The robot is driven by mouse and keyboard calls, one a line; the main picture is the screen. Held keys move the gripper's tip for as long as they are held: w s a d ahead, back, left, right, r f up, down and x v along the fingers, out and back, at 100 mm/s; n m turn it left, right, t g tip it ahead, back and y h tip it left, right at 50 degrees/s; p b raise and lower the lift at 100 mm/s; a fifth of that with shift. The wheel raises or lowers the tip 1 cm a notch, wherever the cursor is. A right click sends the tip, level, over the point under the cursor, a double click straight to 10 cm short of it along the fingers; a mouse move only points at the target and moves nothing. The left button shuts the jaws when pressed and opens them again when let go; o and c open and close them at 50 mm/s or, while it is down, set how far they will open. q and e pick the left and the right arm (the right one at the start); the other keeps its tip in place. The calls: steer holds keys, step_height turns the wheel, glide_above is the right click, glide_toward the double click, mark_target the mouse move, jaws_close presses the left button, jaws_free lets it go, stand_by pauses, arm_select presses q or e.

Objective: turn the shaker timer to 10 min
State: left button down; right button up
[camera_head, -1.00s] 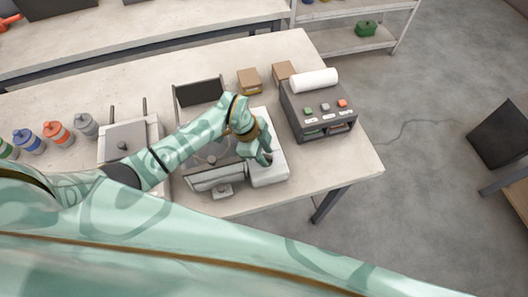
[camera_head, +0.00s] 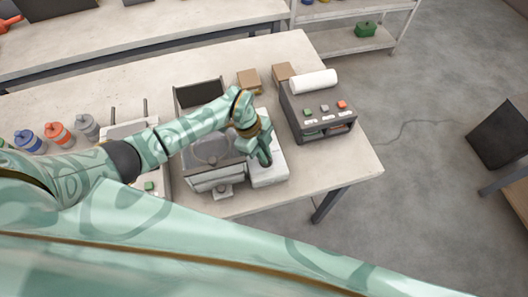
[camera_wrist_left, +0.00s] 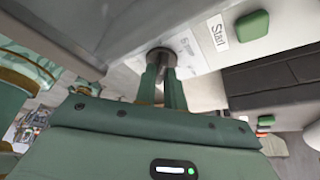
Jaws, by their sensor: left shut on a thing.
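The shaker (camera_head: 268,178) is a pale machine near the front edge of the bench, mostly behind my left arm in the head view. My left gripper (camera_head: 264,160) is over the shaker's right part. In the left wrist view, its two green fingers (camera_wrist_left: 162,78) are shut on the knob, one on each side. The dial marks beside the knob are partly hidden and too small to read. A green button (camera_wrist_left: 252,26) with a "Start" label sits right of the knob. My right gripper is not seen.
A dark device with a white roll and coloured buttons (camera_head: 320,112) stands close right of the shaker. Two cardboard boxes (camera_head: 249,80) (camera_head: 284,71) stand behind it. Several coloured-lid jars (camera_head: 58,133) are at left. The bench's front right corner (camera_head: 355,165) is clear.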

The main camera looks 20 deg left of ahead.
arm_select(q)
steer(key=m+g, duration=0.1)
steer(key=m, duration=0.1)
steer(key=shift+w+m, duration=0.15)
steer(key=shift+m, duration=0.25)
steer(key=m+b, duration=0.1)
steer(key=m, duration=0.1)
steer(key=shift+m+g+y, duration=0.4)
steer(key=m+y+b, duration=0.1)
steer(key=m, duration=0.2)
steer(key=m+g+y+b, duration=0.1)
steer(key=m, duration=0.2)
steer(key=shift+w+d+f, duration=0.1)
steer(key=shift+w+d, duration=0.05)
steer(key=shift+d, duration=0.05)
steer(key=m+y+b, duration=0.1)
steer(key=m, duration=0.1)
steer(key=m+b, duration=0.1)
steer(key=m, duration=0.1)
steer(key=shift+d+m+g+y, duration=0.1)
steer(key=shift+m+g+y, duration=0.2)
steer(key=shift+m+y, duration=0.1)
steer(key=shift+d+m+y+b, duration=0.1)
steer(key=shift+m+y+b, duration=0.6)
steer(key=shift+m, duration=1.4)
steer(key=c, duration=1.5)
jaws_free()
